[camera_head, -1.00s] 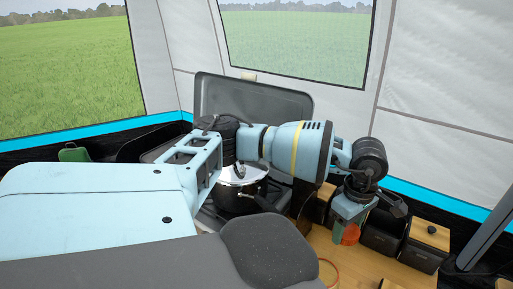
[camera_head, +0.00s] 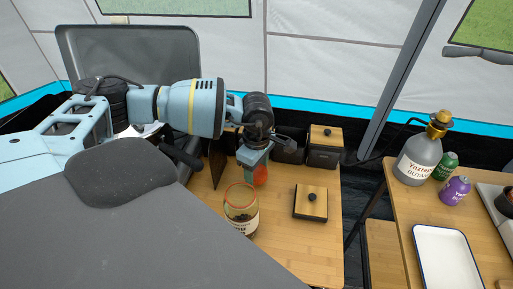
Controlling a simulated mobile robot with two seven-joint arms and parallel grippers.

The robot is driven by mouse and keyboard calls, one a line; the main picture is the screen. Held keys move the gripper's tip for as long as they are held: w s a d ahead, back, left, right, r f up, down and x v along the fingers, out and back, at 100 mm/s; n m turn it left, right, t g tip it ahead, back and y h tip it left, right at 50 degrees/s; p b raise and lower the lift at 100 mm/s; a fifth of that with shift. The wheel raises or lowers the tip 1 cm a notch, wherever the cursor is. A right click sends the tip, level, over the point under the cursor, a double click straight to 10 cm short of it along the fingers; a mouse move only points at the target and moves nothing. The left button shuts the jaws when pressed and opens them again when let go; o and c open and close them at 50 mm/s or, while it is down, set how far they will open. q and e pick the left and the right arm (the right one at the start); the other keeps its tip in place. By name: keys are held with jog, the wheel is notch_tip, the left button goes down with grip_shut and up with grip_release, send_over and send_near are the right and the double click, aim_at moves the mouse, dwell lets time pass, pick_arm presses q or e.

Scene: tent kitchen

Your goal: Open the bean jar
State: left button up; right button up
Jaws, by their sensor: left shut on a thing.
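A glass jar (camera_head: 252,222) with dark contents and a pale label stands on the wooden table in the middle of the head view. An orange ring (camera_head: 229,205) runs around its upper part, and the top looks open. My left gripper (camera_head: 257,168) is above and behind the jar, apart from it. It is shut on a reddish, round-looking thing (camera_head: 261,176), perhaps the jar's lid; the fingers hide part of it. My right gripper is not in view.
A dark box (camera_head: 324,158) with a wooden lid stands behind, beside another dark box (camera_head: 287,153). A second table holds a white tray (camera_head: 447,262), a gas bottle (camera_head: 418,160) and cans.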

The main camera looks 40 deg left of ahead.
aim_at(257, 172)
pick_arm(q)
jog(key=shift+f, duration=1.1)
jog(key=shift+f, duration=0.15)
jog(key=o, duration=1.1)
notch_tip(257, 172, up, 12)
jog(key=shift+r, duration=0.2)
